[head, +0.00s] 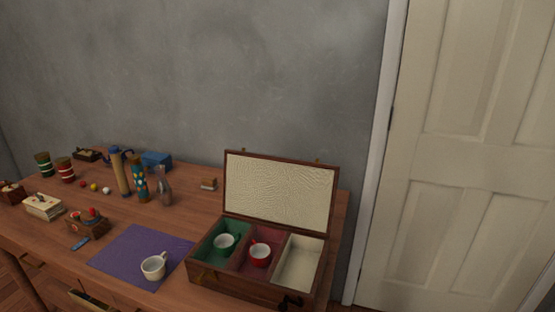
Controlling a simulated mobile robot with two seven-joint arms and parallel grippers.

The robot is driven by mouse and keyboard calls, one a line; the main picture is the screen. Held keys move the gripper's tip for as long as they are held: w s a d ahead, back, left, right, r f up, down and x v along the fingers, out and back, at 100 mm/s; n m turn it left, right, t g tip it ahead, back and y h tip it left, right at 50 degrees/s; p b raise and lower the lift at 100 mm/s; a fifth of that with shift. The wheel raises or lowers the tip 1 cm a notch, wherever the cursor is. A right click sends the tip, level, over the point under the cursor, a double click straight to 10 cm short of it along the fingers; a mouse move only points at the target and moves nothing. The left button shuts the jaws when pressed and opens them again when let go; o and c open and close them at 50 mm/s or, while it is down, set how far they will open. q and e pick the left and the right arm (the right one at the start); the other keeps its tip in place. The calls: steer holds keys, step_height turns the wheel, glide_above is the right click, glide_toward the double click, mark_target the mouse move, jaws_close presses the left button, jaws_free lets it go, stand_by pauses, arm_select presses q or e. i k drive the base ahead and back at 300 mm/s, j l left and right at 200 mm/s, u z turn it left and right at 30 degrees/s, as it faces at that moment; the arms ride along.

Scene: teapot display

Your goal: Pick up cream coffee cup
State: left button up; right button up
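The cream coffee cup (153,267) stands upright on the front right part of a purple mat (125,250) on the wooden table. Its handle points up and to the right. The cup looks empty from here.
Right of the mat is an open wooden case (234,287) with three compartments. Bottles and small boxes crowd the table's left.

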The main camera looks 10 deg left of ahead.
mark_target(154, 268)
steer(key=u, duration=1.25)
steer(key=z, duration=1.2)
steer(key=j+z, duration=0.75)
steer(key=k+j+z, duration=0.15)
steer(key=j, duration=0.2)
steer(key=j+z, duration=0.2)
steer(key=j, duration=0.15)
steer(key=k+j+z, duration=0.15)
steer(key=j, duration=0.2)
steer(key=k+j+z, duration=0.2)
steer(key=k+j, duration=0.1)
steer(key=j, duration=0.15)
steer(key=k+j, duration=0.1)
steer(key=j, duration=0.2)
steer(key=k+j, duration=0.1)
steer(key=j, duration=0.15)
